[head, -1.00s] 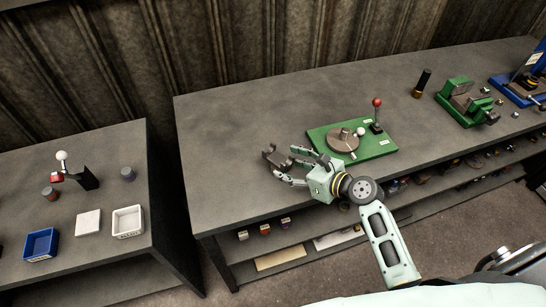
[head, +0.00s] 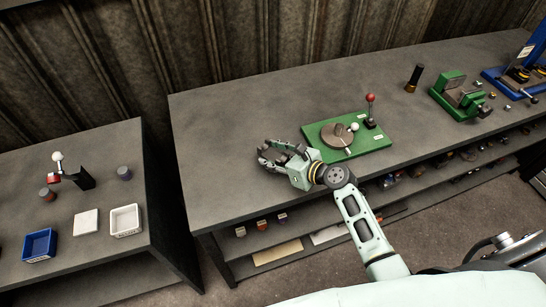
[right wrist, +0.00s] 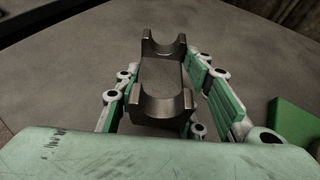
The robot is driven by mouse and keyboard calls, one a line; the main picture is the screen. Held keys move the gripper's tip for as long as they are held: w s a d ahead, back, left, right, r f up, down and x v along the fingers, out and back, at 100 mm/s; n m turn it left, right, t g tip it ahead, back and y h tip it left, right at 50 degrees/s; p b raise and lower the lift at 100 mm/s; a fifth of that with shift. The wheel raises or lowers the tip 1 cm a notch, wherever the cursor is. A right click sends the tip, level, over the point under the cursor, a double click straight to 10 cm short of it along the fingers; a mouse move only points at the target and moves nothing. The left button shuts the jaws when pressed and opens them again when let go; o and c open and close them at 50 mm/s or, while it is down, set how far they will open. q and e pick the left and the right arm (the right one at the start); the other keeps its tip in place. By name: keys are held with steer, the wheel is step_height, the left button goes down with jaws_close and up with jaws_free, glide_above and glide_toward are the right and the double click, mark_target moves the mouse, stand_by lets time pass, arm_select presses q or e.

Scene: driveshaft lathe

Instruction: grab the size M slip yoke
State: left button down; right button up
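A dark metal part with a U-shaped notch at each end (right wrist: 162,82) stands on the table in the right wrist view. I cannot read a size on it, so I cannot confirm that it is the size M slip yoke. My right gripper (head: 264,156) is open around this part. In the right wrist view its fingers stand on both sides of the part, with a visible gap on the right side. In the head view the gripper mostly hides the part. My left gripper is not in view.
A green base with a round grey plate and a red-knobbed lever (head: 371,108) is just right of my gripper. A black cylinder (head: 414,78) and a green fixture (head: 447,95) stand farther right. The table's left part (head: 215,150) is clear. A side table holds a blue tray (head: 39,245).

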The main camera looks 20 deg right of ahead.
jaws_close()
steer(key=shift+w+d+r, duration=0.1)
steer(key=shift+r, duration=0.05)
steer(key=shift+r, duration=0.1)
